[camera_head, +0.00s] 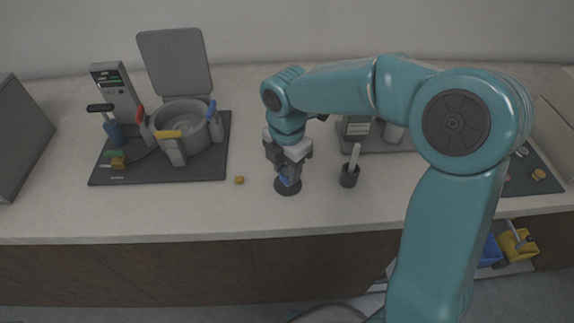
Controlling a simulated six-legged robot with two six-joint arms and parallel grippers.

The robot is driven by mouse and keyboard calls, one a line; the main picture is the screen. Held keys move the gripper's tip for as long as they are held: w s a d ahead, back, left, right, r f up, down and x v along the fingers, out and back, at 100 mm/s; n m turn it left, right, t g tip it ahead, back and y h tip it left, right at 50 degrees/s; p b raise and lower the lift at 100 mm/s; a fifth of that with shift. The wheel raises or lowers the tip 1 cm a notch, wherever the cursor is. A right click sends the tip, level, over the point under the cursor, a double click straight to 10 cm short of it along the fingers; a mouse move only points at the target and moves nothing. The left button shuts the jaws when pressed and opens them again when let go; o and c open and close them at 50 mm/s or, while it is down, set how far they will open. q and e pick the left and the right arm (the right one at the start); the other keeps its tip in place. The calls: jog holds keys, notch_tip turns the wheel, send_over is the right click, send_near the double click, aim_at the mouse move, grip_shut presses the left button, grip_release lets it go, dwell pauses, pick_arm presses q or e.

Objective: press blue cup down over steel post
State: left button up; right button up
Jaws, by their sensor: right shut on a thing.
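My right gripper (288,170) points down over the counter, shut on the small blue cup (285,180). Only part of the cup shows between and below the fingers. Directly under it is a dark round base (289,189) on the counter. The steel post does not show apart from the cup and fingers, so I cannot tell how far the cup is over it. My left gripper is not in view.
A dark mat (205,170) at left holds a grey pot (182,122) with coloured clips. A dark holder with a pale stick (349,178) stands close right. The counter's front edge is near.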

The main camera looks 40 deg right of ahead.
jog(key=shift+f+b, duration=0.8)
jog(key=shift+f, duration=0.35)
dwell(0.7)
jog(key=o, duration=1.6)
jog(key=shift+r, duration=0.1)
jog(key=shift+r+p, duration=3.7)
jog(key=shift+r, duration=0.3)
jog(key=shift+s+f, duration=0.1)
jog(key=shift+s, duration=0.05)
